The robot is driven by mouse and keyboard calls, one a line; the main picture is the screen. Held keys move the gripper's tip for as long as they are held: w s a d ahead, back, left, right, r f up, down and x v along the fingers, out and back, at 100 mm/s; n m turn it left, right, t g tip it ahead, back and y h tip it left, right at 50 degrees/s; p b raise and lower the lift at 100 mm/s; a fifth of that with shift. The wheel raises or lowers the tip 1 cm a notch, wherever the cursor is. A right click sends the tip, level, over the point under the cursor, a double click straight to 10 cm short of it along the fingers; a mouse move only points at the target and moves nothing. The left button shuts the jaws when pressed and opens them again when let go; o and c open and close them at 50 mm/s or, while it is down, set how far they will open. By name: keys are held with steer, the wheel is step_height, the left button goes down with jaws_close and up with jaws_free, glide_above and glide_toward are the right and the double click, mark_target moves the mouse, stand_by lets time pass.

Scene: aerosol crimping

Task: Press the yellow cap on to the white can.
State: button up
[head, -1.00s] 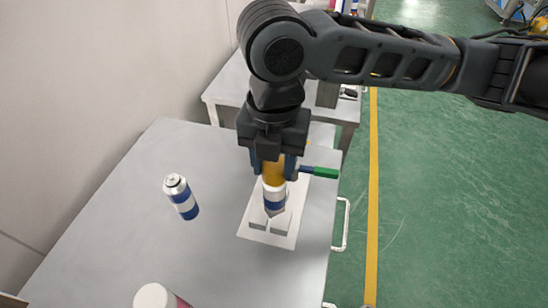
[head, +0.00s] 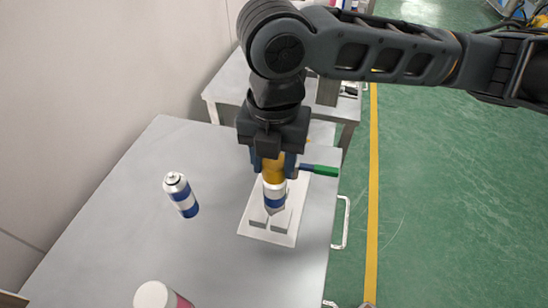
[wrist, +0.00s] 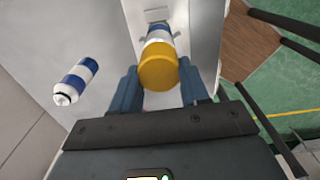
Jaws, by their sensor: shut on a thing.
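The yellow cap (head: 273,169) is between the fingers of my gripper (head: 273,163), which points down and is shut on it. The white can with a blue band (head: 274,196) stands in a white fixture (head: 266,236) directly below the cap. In the wrist view the cap (wrist: 158,70) covers the near end of the can (wrist: 158,38), and the two look in line. The cap appears to touch the can's top, but how far it is seated is hidden. The fingers hide part of the cap's sides.
Another white and blue can without a cap (head: 181,195) stands on the grey table (head: 130,240) to the left. A white-topped container (head: 157,296) is at the front edge. A green-handled lever (head: 320,170) sticks out right of the fixture.

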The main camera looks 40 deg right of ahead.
mark_target(274, 163)
stand_by(0.3)
steer(key=o, duration=1.6)
steer(key=shift+c, duration=0.2)
steer(key=shift+r, duration=0.1)
steer(key=shift+r, duration=3.45)
jaws_close()
